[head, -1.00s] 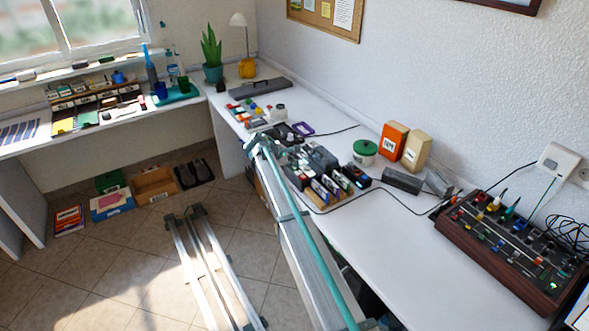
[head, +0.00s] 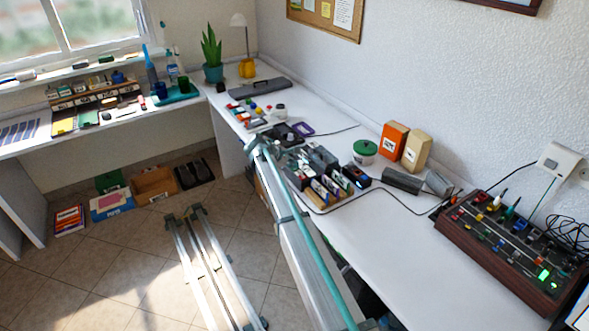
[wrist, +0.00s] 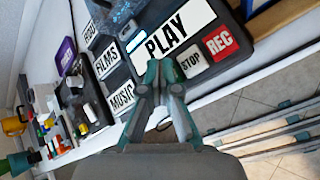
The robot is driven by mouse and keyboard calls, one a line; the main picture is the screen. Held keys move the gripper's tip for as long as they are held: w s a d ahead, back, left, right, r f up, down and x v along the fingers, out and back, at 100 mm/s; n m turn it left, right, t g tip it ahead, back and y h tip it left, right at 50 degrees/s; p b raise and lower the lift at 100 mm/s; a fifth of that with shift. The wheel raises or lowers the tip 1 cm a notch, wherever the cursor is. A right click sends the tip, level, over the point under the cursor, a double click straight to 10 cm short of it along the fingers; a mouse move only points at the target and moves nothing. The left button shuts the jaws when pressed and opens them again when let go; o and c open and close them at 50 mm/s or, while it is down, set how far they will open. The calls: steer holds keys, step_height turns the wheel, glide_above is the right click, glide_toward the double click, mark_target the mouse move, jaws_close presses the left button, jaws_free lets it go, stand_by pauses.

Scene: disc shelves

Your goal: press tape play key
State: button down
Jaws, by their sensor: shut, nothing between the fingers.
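The tape player's white PLAY key (wrist: 179,32) has large black letters and fills the upper middle of the wrist view. A small white STOP key (wrist: 192,64) and a red REC key (wrist: 219,43) sit to its right. My gripper (wrist: 159,72) is shut and empty, with its fingertips at the lower left edge of the PLAY key. The fingers cover part of that edge, and I cannot tell whether they touch it. In the head view my gripper (head: 284,153) is small, partly hidden among dark items on the desk.
Labels reading FILMS (wrist: 106,61) and MUSIC (wrist: 122,97) lie left of the PLAY key. A control panel (head: 510,250) with green lights stands at the right of the desk. A green-lidded tin (head: 365,149) and an orange box (head: 393,140) stand near the wall.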

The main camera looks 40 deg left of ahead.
steer(key=shift+r, duration=0.1)
stand_by(0.3)
steer(key=shift+r+p, duration=0.4)
steer(key=shift+r, duration=0.3)
steer(key=shift+r, duration=0.1)
steer(key=shift+r+p, duration=1.1)
steer(key=shift+r, duration=1.3)
